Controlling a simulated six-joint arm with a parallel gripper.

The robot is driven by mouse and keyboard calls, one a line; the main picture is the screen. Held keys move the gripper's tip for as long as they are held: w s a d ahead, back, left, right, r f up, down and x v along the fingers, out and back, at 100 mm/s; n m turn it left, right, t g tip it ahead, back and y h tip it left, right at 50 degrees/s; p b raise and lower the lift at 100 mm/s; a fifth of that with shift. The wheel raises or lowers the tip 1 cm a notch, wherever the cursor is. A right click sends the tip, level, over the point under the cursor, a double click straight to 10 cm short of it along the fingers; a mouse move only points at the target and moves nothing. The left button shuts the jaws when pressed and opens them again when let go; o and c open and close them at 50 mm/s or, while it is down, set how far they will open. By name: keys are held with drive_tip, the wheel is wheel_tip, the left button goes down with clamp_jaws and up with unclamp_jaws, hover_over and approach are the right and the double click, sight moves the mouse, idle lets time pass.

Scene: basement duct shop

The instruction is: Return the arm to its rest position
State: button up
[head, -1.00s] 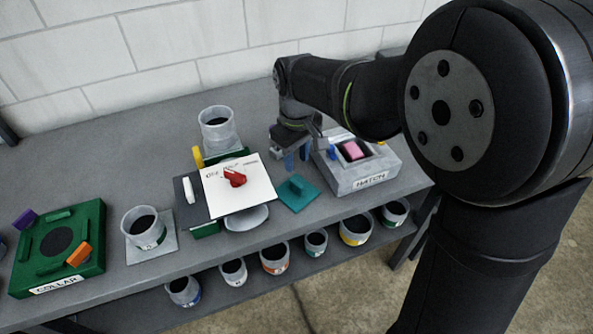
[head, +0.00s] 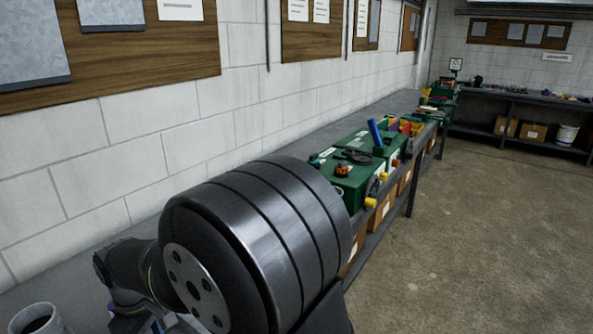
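My arm fills the lower middle of the head view, its large dark joint in front of the bench. Its forearm and wrist are at the lower left.
A grey cup (head: 36,321) stands at the bottom left corner. A long bench along the block wall (head: 150,140) carries green boxes (head: 352,185) with tools and coloured parts. Cardboard boxes (head: 383,210) sit below. Open concrete floor (head: 480,250) lies to the right.

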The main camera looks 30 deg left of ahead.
wheel_tip(320, 180, down, 7)
drive_tip(key=shift+r, duration=1.85)
